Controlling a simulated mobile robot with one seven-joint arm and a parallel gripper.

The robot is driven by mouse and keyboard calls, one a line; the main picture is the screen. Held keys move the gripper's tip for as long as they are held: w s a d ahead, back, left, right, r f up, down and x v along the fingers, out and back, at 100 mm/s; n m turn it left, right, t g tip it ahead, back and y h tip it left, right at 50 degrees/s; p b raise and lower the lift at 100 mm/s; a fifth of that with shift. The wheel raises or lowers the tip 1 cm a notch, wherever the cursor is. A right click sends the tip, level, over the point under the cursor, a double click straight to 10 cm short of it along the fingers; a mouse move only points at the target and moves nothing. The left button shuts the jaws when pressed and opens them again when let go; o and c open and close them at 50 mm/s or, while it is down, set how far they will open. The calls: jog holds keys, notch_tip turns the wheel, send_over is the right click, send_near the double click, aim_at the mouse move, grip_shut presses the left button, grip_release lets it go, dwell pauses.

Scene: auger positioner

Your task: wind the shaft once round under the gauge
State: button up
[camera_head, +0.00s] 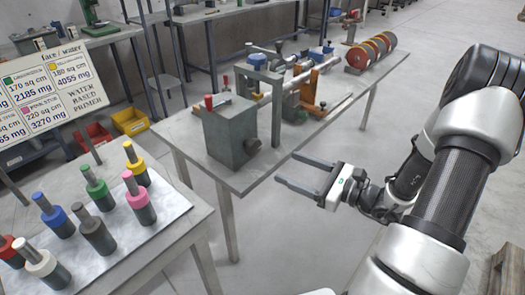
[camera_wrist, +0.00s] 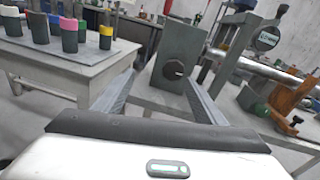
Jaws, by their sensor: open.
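A grey block housing (camera_head: 232,132) stands at the near end of a bench, with a dark round knob (camera_head: 253,147) on its side. The knob shows between my fingers in the wrist view (camera_wrist: 173,69). A round dark gauge (camera_wrist: 267,38) hangs by a grey upright in the wrist view. A metal shaft (camera_wrist: 283,70) runs below it, partly hidden by the upright and orange brackets. My gripper (camera_head: 288,170) is open and empty. It hangs in the air beyond the bench's near edge, to the right of the housing, apart from it.
The bench (camera_head: 228,180) carries a red-handled lever (camera_head: 217,100), orange brackets (camera_head: 309,92) and several coloured discs (camera_head: 372,52). A white-topped table (camera_head: 170,218) at left holds several colour-banded cylinders. Open floor lies around my gripper.

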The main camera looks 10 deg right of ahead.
jog(key=d+f+m+t+h, duration=0.1)
jog(key=d+f+m+t, duration=0.1)
jog(key=d+f, duration=0.1)
jog(key=b, duration=0.3)
send_near(257, 149)
jog(key=shift+m, duration=0.3)
jog(key=x, duration=0.9)
jog(key=shift+w+a+f, duration=0.1)
jog(key=shift+w+a, duration=0.05)
jog(key=shift+w, duration=0.05)
jog(key=shift+c, duration=0.2)
jog(key=c, duration=1)
